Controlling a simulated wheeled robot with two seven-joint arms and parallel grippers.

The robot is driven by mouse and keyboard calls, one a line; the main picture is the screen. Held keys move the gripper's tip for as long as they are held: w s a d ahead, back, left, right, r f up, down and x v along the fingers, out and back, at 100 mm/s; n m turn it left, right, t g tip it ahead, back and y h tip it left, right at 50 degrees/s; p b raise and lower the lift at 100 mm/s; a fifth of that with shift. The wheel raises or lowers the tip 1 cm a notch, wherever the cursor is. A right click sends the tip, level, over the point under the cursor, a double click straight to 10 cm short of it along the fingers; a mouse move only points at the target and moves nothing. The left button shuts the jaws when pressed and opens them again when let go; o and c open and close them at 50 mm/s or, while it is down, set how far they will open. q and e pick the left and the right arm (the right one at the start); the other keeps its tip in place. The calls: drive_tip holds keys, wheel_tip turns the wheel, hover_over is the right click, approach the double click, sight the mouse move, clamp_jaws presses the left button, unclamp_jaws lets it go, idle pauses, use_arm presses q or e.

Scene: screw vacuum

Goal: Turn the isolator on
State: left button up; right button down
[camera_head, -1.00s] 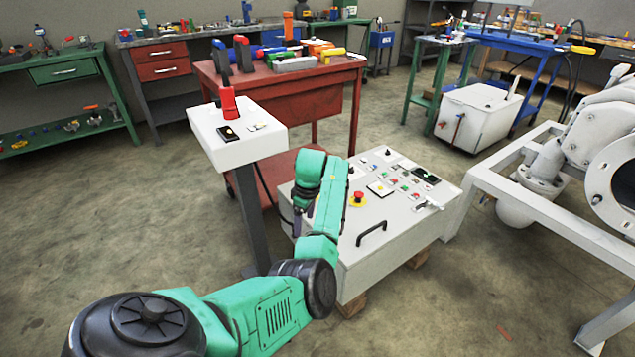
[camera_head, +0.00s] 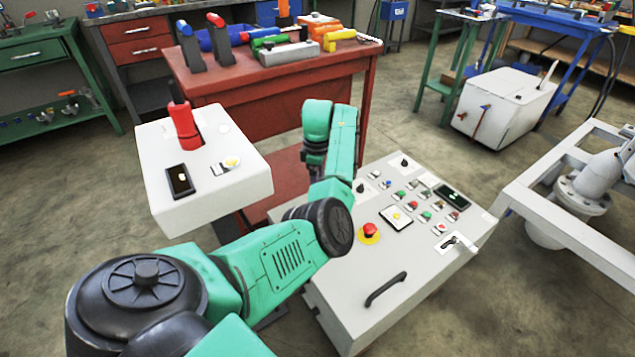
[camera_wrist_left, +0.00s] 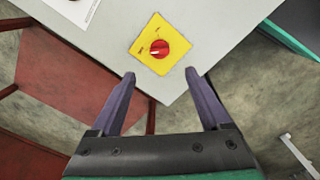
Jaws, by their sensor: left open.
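The isolator (camera_wrist_left: 160,48), a red rotary knob on a square yellow plate, shows in the left wrist view near the edge of a light grey surface (camera_wrist_left: 112,30). Small marks on the plate are too small to read. My left gripper (camera_wrist_left: 160,75) is open and empty, its two purple fingers pointing toward the knob from below, not around it. In the head view my left arm hides the gripper, and I cannot make out the isolator there. My right gripper is in neither view.
The control console (camera_head: 335,285) carries a red mushroom button (camera_head: 369,230), several small buttons and a black handle (camera_head: 385,290). A white pedestal box (camera_head: 205,195) with a red handle (camera_head: 184,124) stands left of my arm. A red workbench (camera_head: 260,90) is behind.

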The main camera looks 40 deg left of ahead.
use_arm(q)
wheel_tip(320, 180, down, 8)
drive_tip(key=shift+f+b, duration=0.1)
drive_tip(key=shift+b, duration=0.9)
wheel_tip(320, 180, down, 4)
drive_tip(key=shift+r+b, duration=0.15)
drive_tip(key=shift+b, duration=0.4)
clamp_jaws()
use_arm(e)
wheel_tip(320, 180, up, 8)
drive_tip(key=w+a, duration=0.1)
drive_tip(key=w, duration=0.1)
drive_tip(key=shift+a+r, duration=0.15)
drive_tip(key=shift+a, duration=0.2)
